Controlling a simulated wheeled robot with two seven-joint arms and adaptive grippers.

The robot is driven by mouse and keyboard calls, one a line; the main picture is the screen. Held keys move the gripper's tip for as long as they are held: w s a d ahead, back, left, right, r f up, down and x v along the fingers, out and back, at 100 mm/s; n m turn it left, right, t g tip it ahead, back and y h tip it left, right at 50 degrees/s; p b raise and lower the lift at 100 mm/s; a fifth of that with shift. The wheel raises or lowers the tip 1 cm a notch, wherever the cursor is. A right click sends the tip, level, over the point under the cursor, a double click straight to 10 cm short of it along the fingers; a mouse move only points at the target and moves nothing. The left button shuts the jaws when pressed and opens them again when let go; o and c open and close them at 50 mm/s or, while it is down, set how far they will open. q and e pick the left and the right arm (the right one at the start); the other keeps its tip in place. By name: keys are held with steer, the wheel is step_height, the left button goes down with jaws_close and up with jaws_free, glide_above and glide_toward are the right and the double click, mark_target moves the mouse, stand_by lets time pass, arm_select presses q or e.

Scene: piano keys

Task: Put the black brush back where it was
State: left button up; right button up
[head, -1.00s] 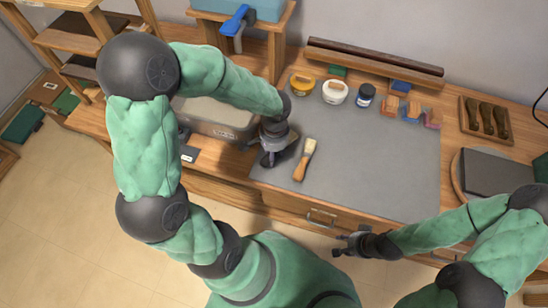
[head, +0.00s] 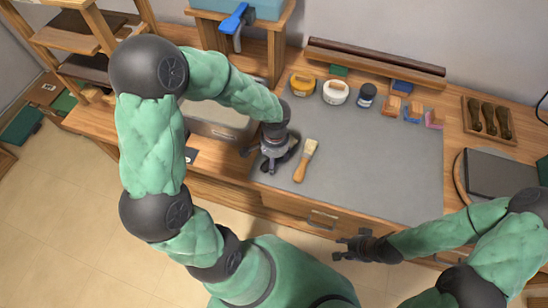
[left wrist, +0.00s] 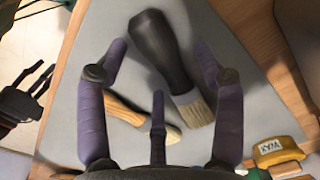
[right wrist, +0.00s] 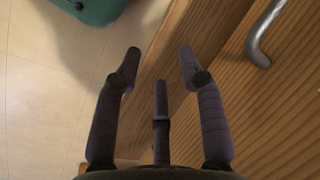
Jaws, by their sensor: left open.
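The black brush, with a dark handle (left wrist: 160,45) and pale bristles, lies on the grey mat in the left wrist view. In the head view it is mostly hidden under my left gripper (head: 270,160). In the left wrist view my left gripper (left wrist: 160,50) is open above the brush, its handle showing between the spread fingers, not gripped. A second brush with a wooden handle and cream bristles (head: 306,162) lies just right of it on the mat; it also shows in the left wrist view (left wrist: 125,110). My right gripper (head: 353,245) is open and empty off the bench's front edge.
A yellow jar (head: 302,84), a white jar (head: 335,92) and a dark blue jar (head: 366,95) stand along the mat's back edge. A grey box (head: 215,120) is left of the mat. The mat's middle and right (head: 385,165) are clear.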

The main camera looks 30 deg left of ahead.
arm_select(q)
steer(key=shift+r, duration=0.1)
arm_select(e)
steer(key=shift+r, duration=0.1)
arm_select(q)
steer(key=shift+r, duration=0.3)
step_height(320, 180, up, 12)
steer(key=p, duration=0.4)
steer(key=shift+w+f+p, duration=0.15)
steer(key=shift+f+p, duration=0.1)
steer(key=shift+p, duration=0.1)
arm_select(e)
step_height(320, 180, up, 4)
steer(key=shift+r, duration=0.25)
